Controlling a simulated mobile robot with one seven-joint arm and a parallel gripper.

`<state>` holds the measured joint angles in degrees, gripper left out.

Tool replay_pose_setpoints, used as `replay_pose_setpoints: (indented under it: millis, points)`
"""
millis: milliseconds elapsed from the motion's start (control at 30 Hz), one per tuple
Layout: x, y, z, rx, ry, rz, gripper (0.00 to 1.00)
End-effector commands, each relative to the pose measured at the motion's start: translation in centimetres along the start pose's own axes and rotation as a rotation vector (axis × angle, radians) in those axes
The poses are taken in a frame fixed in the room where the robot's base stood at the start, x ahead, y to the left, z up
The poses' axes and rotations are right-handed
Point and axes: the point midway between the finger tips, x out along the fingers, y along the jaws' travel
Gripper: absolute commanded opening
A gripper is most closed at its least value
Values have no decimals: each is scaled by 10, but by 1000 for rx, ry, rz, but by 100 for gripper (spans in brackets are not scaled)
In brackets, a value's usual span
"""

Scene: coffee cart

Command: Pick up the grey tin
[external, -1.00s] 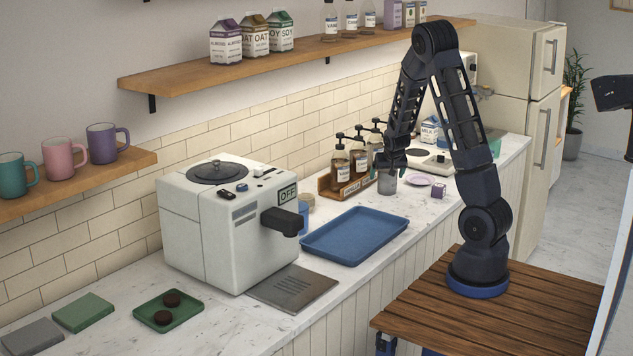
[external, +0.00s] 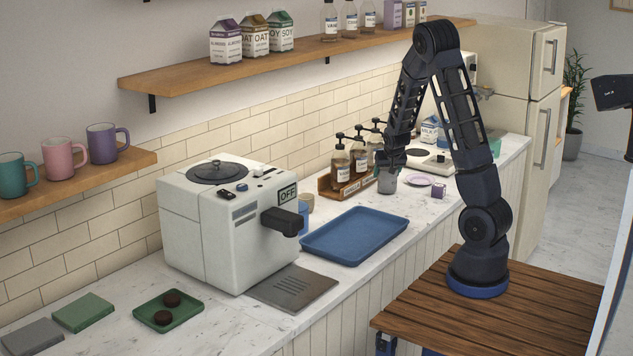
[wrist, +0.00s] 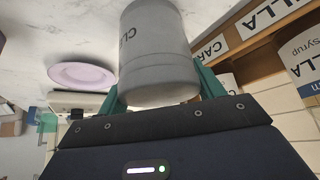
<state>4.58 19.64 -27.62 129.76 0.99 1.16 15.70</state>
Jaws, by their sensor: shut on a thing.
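The grey tin (external: 387,182) is a small grey cylinder at the counter, just behind the far end of the blue tray and beside the syrup rack. My gripper (external: 389,168) is over the tin from above. In the wrist view its green fingers (wrist: 158,88) lie on either side of the tin and are shut on it. I cannot tell whether the tin's base touches the counter.
The syrup rack (external: 337,193) with pump bottles stands close to the left of the tin. A blue tray (external: 352,236) lies in front. A pink plate (wrist: 82,75) and a small purple cup (external: 438,190) are to the right. A milk carton (external: 430,132) stands behind.

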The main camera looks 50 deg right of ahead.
Motion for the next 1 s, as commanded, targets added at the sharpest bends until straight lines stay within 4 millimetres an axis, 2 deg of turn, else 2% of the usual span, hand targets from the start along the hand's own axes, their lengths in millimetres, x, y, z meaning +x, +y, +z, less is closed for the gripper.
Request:
replay_pose_setpoints:
  millis: [233, 467, 800, 1000]
  points:
    - [-25, 2, -14, 2, 2, -1, 37]
    - [-40, 34, 14, 3, 1, 0, 37]
    - [-74, 98, 67, 7, 1, 0, 37]
    - [-84, 116, 82, 4, 2, 1, 37]
